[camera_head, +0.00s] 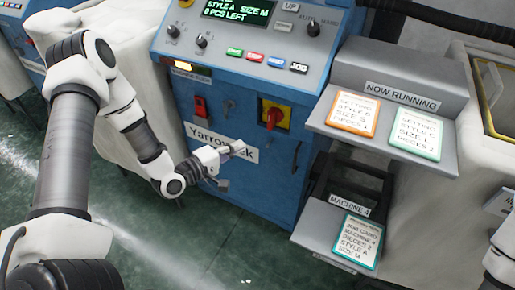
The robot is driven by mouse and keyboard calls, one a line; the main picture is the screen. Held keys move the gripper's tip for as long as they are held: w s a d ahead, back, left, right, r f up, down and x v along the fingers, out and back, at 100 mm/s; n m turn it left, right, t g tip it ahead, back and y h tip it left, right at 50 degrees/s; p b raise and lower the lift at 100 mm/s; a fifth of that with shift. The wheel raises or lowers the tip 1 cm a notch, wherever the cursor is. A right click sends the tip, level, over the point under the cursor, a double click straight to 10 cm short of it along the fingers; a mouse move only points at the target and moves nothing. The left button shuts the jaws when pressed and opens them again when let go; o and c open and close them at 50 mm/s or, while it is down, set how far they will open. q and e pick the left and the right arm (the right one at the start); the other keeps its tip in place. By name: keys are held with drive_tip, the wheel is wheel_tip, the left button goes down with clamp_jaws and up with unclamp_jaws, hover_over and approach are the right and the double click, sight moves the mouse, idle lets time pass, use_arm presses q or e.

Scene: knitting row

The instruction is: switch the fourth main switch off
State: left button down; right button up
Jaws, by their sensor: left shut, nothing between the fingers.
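The main switch (272,117) is a red rotary knob on a yellow plate, on the front of the blue machine cabinet (255,185). Its handle looks roughly upright, but its exact setting is too small to read. My left gripper (236,149) is shut and empty. It is in front of the white name plate, below and to the left of the main switch, and appears apart from it. A "MACHINE 4" label (349,206) is on the lower shelf to the right of the cabinet. My right gripper is out of view; only part of that arm shows at the right edge.
A red switch (200,107) is on the cabinet's left. Above is a sloped control panel (235,65) with a display and several buttons. A grey "NOW RUNNING" shelf (375,105) with two cards juts out at right. A job card (357,241) lies on the lower shelf.

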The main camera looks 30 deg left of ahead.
sight(272, 118)
use_arm(q)
drive_tip(key=a, duration=0.1)
drive_tip(key=a+n+t+y+b, duration=0.1)
drive_tip(key=a, duration=0.1)
drive_tip(key=w+a+t+b, duration=0.1)
drive_tip(key=a, duration=0.1)
drive_tip(key=shift+a+f+n+y, duration=0.15)
drive_tip(key=shift+f+n+y, duration=0.15)
drive_tip(key=shift+f+n, duration=0.1)
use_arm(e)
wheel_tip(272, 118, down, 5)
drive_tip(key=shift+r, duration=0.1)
use_arm(q)
drive_tip(key=w+d+b, duration=0.1)
drive_tip(key=w+d, duration=0.1)
drive_tip(key=w, duration=0.1)
drive_tip(key=w+d+b, duration=0.1)
drive_tip(key=w+d, duration=0.1)
drive_tip(key=w, duration=0.1)
drive_tip(key=w+d, duration=0.2)
drive_tip(key=w, duration=0.1)
drive_tip(key=shift+w+d+b, duration=0.2)
drive_tip(key=shift+w+b, duration=0.15)
drive_tip(key=shift+b, duration=0.05)
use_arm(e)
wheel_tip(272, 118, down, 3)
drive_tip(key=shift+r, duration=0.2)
use_arm(q)
drive_tip(key=shift+f, duration=0.1)
